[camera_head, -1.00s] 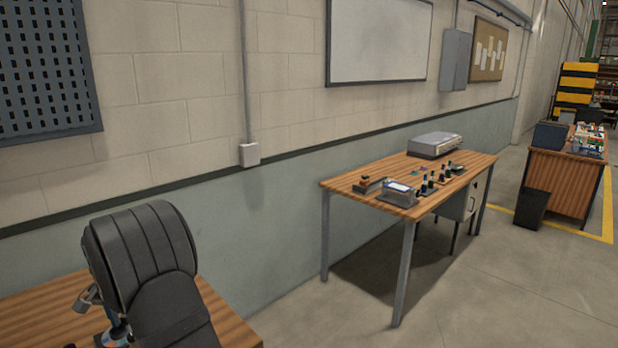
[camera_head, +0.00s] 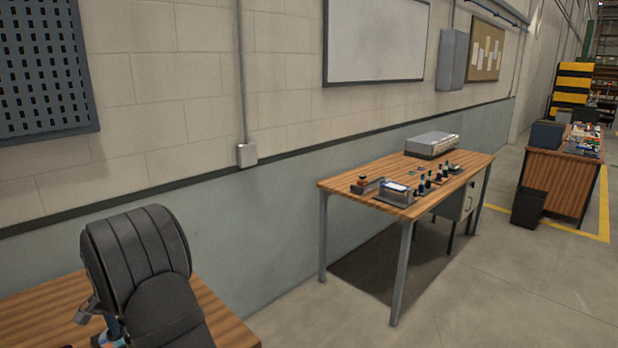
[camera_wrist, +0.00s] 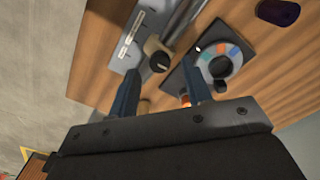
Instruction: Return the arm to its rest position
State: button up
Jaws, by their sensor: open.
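My arm (camera_head: 150,270) shows in the head view as a black padded link at the lower left, over the near wooden bench. In the wrist view my gripper (camera_wrist: 160,68) has its two blue fingers apart, pointing at the bench top, with no object clearly held between them. A metal device with a label and a dark knob (camera_wrist: 157,58) lies beyond the left finger. A dark plate with a coloured ring (camera_wrist: 218,62) lies beyond the right finger. I cannot tell how far the fingertips are from these things.
The near bench (camera_head: 225,320) is under my arm. A second table (camera_head: 400,192) with bottles, small parts and a grey box (camera_head: 430,144) stands to the right. A black bin (camera_head: 528,207) stands by a farther desk. Open floor lies between. The wall is behind.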

notch_tip(320, 180, up, 15)
notch_tip(320, 180, down, 17)
jog(key=shift+f, duration=0.2)
jog(key=shift+r+n, duration=0.3)
jog(key=shift+n, duration=0.6)
jog(key=n, duration=1.4)
